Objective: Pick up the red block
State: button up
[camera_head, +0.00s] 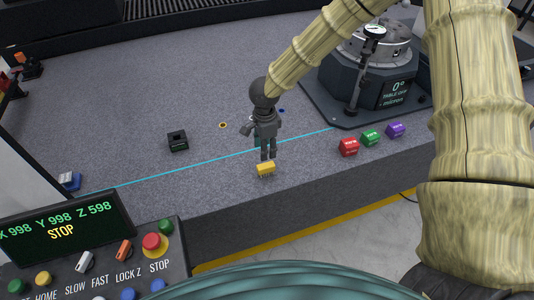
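The red block (348,147) sits on the grey granite surface, right of centre, at the left end of a short row with a green block (370,138) and a purple block (396,129). My gripper (268,156) points down to the left of the red block, apart from it. Its fingertips are close together and small in the picture, so whether they are open or shut is unclear. A yellow block (265,169) lies just below the fingertips in the picture; I cannot tell whether they touch it.
A black square holder (178,140) stands at the left, with a blue block (69,181) further left. A dial gauge stand (353,90) and round table unit (365,60) stand behind the red block. A control panel (100,250) fills the lower left. The granite's front edge runs close before the blocks.

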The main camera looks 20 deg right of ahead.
aim_at(348, 147)
jog(key=z, duration=1.45)
